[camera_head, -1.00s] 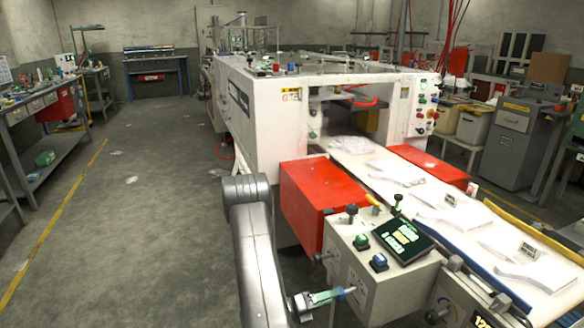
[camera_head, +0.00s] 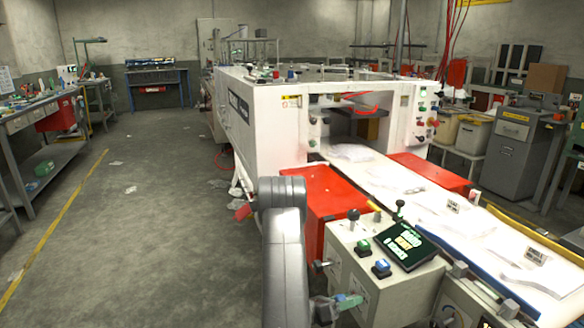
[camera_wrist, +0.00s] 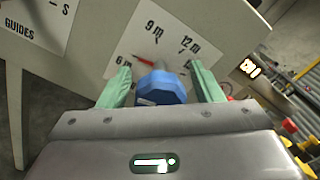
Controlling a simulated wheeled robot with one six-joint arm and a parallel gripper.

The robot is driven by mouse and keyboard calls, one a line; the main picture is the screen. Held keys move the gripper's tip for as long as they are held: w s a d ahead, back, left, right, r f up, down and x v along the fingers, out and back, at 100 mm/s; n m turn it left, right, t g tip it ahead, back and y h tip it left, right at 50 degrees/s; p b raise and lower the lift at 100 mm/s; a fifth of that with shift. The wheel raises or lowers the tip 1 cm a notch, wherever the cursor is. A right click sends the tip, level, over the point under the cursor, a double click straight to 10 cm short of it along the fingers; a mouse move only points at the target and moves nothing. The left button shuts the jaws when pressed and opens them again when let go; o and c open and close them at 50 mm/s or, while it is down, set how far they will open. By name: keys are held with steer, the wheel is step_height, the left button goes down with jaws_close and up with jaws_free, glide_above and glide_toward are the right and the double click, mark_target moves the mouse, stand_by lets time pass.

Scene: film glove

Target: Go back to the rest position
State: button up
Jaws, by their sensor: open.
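My gripper (camera_wrist: 161,86) is open, with one green finger on each side of a blue knob (camera_wrist: 159,88). Gaps show between the knob and both fingers. The knob is on a pale dial plate (camera_wrist: 120,55) marked 6 m, 9 m and 12 m, with a red pointer left of the knob near 9 m. In the head view my gripper (camera_head: 347,303) is low in the picture, beside the left side of the grey control box (camera_head: 372,262). The blue knob cannot be made out there. My arm bends down from the middle of the head view.
The control box carries a tilted screen (camera_head: 408,243), buttons and levers close to my arm. A red box (camera_head: 335,190) and the white machine (camera_head: 270,130) stand just beyond. A conveyor (camera_head: 440,205) with papers runs at right. Floor (camera_head: 120,230) at left is mostly open.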

steer(key=m+b, duration=0.3)
steer(key=m, duration=0.2)
steer(key=shift+f, duration=0.1)
steer(key=shift+m+b, duration=0.3)
steer(key=shift+m, duration=0.5)
